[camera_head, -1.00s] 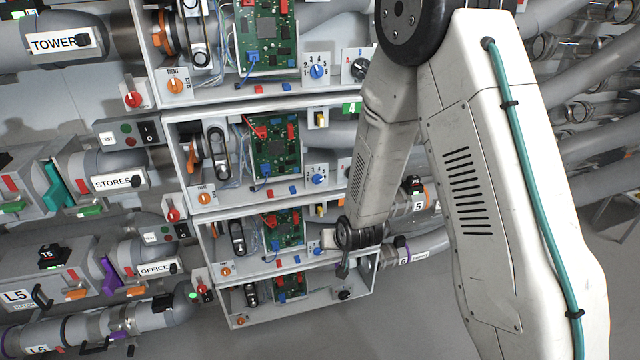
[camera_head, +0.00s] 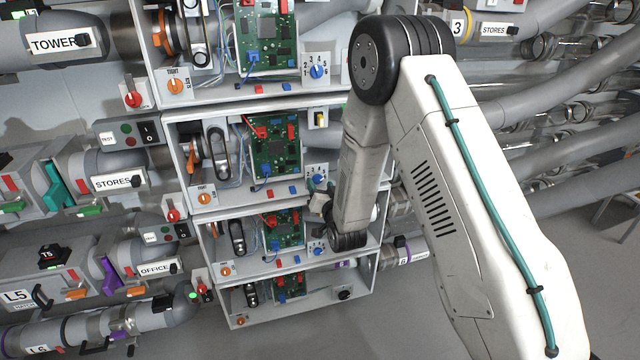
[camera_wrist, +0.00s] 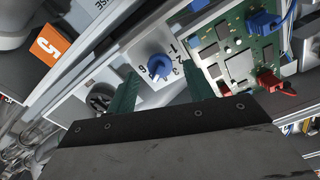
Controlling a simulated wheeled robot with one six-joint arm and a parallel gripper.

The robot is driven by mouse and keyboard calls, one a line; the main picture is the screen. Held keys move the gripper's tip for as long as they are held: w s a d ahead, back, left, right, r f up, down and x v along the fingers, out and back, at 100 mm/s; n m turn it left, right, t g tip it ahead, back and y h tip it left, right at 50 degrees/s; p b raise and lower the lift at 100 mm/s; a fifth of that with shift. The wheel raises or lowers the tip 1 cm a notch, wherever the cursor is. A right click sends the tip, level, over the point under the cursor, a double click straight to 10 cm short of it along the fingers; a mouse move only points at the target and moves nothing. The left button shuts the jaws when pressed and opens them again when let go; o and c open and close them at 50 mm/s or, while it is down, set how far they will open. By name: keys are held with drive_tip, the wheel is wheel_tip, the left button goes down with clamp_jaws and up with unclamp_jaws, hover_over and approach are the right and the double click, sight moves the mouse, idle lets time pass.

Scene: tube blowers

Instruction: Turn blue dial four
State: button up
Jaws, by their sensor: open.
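Blue dial four (camera_head: 318,179) is on a white plate in the second bay down, right of the green circuit board. In the wrist view the dial (camera_wrist: 159,65) shows as a round blue knob with black numbers around it. My gripper (camera_wrist: 158,75) has two green fingers, open, one on each side of the dial in that view. I cannot tell whether either finger touches it. In the head view my gripper (camera_head: 322,203) is just below the dial and partly hidden by my wrist. The dial's exact setting is too small to read.
A black knob (camera_wrist: 100,97) sits beside the dial, close to the left finger. The green circuit board (camera_wrist: 235,50) has blue and red connectors. An orange 5 label (camera_wrist: 47,42) is nearby. Other blue dials sit in the bays above (camera_head: 317,71) and below (camera_head: 318,250).

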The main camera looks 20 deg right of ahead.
sight(318, 180)
drive_tip(key=shift+w, duration=1.05)
drive_tip(key=c, duration=1)
drive_tip(key=shift+n, duration=0.4)
drive_tip(key=n, duration=0.2)
drive_tip(key=shift+n, duration=2.4)
